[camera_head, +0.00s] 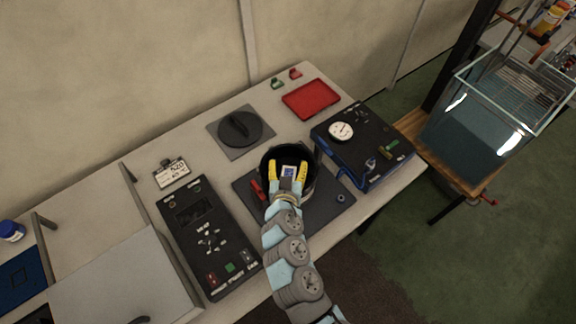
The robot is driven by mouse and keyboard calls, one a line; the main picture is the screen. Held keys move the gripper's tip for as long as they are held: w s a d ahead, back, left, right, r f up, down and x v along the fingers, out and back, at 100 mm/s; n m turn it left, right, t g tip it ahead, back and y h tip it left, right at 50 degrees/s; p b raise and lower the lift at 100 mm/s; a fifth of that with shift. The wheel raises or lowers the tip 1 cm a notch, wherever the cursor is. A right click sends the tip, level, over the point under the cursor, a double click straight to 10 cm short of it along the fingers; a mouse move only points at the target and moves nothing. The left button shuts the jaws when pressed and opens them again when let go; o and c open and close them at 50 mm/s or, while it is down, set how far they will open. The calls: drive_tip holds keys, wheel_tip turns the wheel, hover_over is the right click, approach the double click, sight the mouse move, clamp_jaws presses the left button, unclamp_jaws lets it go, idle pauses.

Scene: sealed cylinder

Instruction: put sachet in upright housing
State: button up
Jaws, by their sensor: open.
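The upright housing (264,158) is a round black cylinder, open at the top, standing on a dark mat in the middle of the bench. My gripper (288,166) is over the housing's mouth with its two yellow fingers spread apart. A small white and blue piece, which looks like the sachet (288,172), shows between the fingers. The fingers do not appear closed on it. I cannot tell how deep it lies in the housing. My gripper and wrist hide the housing's near side.
A black lid-like disc (240,129) lies on a grey plate behind the housing. A red tray (311,99) is at the back right. A gauge box (370,142) stands close on the right, and a control panel (206,236) on the left. A red-handled item (257,189) is beside the housing.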

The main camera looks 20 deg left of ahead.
drive_tip(key=p+v, duration=0.1)
drive_tip(key=v, duration=1.1)
